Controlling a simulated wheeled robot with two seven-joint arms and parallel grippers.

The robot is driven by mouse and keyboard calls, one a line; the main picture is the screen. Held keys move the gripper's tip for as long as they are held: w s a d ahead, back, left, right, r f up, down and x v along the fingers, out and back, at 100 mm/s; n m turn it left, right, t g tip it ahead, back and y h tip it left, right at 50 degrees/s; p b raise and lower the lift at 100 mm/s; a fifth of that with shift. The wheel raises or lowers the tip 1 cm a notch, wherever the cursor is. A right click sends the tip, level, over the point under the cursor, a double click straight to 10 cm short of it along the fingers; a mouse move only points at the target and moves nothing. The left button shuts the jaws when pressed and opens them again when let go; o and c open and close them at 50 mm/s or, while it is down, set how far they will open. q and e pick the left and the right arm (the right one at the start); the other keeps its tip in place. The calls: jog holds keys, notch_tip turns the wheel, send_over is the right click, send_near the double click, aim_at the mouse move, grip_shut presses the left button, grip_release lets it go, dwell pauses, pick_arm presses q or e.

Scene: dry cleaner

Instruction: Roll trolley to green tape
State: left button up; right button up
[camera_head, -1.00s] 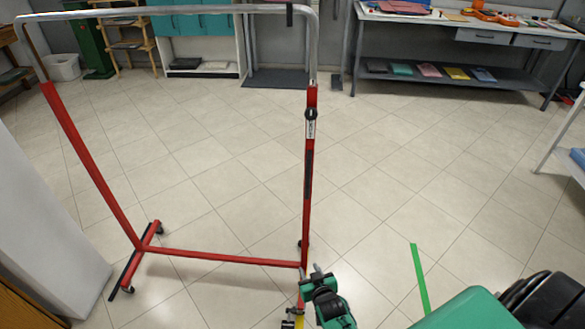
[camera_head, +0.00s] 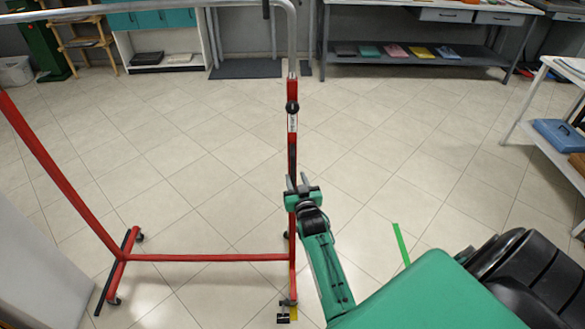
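The trolley is a red wheeled clothes rack (camera_head: 190,257) with a silver top rail, standing upright on the tiles at left and centre. Its right post carries a black knob and a white label. The green tape (camera_head: 401,244) is a short strip on the floor to the right of the trolley, partly hidden by my green arm. My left gripper is out of view.
A grey workbench (camera_head: 430,17) stands along the back wall and a white shelf table (camera_head: 550,66) at the right. A pale panel (camera_head: 35,270) is close on the left. The floor between the trolley and the bench is clear.

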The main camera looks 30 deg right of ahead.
aim_at(293, 171)
jog(key=shift+x, duration=2.6)
grip_shut()
